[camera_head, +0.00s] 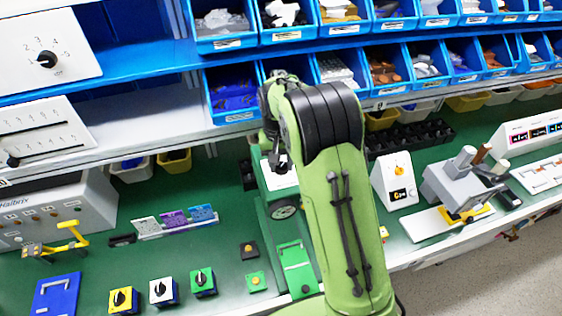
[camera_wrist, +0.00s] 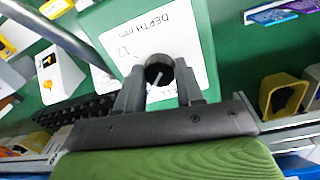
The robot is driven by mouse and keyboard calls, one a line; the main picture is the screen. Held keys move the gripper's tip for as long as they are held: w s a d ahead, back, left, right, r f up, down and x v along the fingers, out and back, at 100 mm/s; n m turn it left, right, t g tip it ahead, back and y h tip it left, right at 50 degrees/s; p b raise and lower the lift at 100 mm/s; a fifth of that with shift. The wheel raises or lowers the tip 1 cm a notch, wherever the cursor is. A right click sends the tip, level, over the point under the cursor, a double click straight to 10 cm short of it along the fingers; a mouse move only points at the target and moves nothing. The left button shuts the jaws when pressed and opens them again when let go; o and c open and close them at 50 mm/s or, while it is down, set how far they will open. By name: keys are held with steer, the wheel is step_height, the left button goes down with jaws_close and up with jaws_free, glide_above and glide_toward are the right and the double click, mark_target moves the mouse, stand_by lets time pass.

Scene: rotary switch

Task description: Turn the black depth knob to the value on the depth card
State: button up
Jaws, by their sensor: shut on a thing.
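The black depth knob (camera_wrist: 158,67) sits on a white panel (camera_wrist: 113,47) in the wrist view. The panel reads "DEPTH mm" and "12", seen upside down or tilted; other marks are hidden behind the fingers. A pale pointer line shows on the knob. My gripper (camera_wrist: 160,80) has one finger on each side of the knob and is shut on it. In the head view my gripper (camera_head: 281,162) is at the green machine (camera_head: 267,216), and the knob is hidden there. White, purple (camera_head: 173,219) and blue cards stand on a rail; their text is too small to read.
Knob switches on yellow (camera_head: 123,300), white (camera_head: 163,292) and green (camera_head: 204,283) boxes stand at the front. A white dial panel (camera_head: 75,40) is at upper left. Blue bins (camera_head: 232,91) line the shelf above. A grey device (camera_head: 458,180) stands at right.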

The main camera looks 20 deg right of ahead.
stand_by(0.3)
steer(key=o, duration=1)
steer(key=shift+o, duration=0.2)
step_height(320, 180, up, 16)
steer(key=p, duration=0.1)
steer(key=shift+a+p, duration=0.3)
steer(key=shift+a, duration=0.15)
steer(key=shift+f, duration=0.15)
steer(key=s+d+r+n+t+b, duration=0.1)
steer(key=s+r+t+b, duration=0.2)
steer(key=s, duration=1.4)
steer(key=s+f+t, duration=0.1)
steer(key=s+f, duration=0.2)
steer(key=s, duration=0.2)
steer(key=s+f+n+t+b, duration=0.1)
steer(key=s+f, duration=0.2)
steer(key=s, duration=0.3)
steer(key=shift+f+t+y+b, duration=0.3)
steer(key=shift+t, duration=0.1)
